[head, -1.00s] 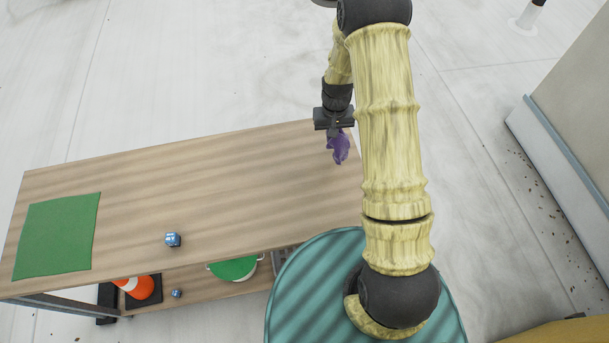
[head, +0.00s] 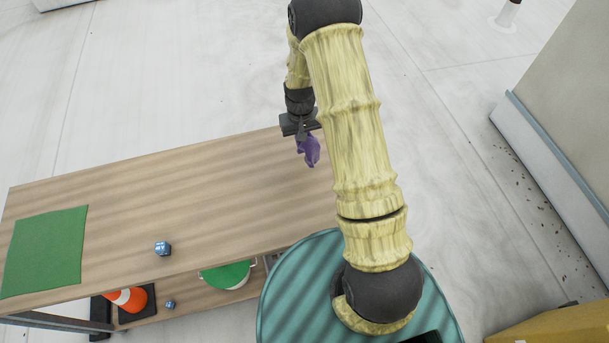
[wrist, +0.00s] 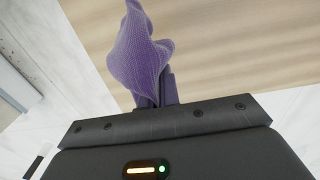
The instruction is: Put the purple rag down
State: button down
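The purple rag (head: 309,151) hangs crumpled from my gripper (head: 301,133) near the right end of the wooden table (head: 190,200). In the wrist view the rag (wrist: 140,55) is pinched between the fingers (wrist: 156,92), which are close together. The tabletop shows beyond the rag there. I cannot tell whether the rag's lower end touches the table.
A green mat (head: 45,250) lies at the table's left end, and a small blue can-like object (head: 162,248) near its front edge. Below are an orange cone (head: 127,299), a green-topped container (head: 226,275) and another small blue object (head: 170,304). The middle tabletop is clear.

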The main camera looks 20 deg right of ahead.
jog(key=s+r+n+b, duration=0.4)
jog(key=r+n+b, duration=0.1)
jog(key=b, duration=0.1)
jog(key=shift+s+r, duration=0.15)
jog(key=shift+s, duration=0.1)
notch_tip(320, 180, down, 10)
jog(key=shift+f+p, duration=0.1)
jog(key=shift+p, duration=0.3)
dwell(0.4)
jog(key=shift+s, duration=0.1)
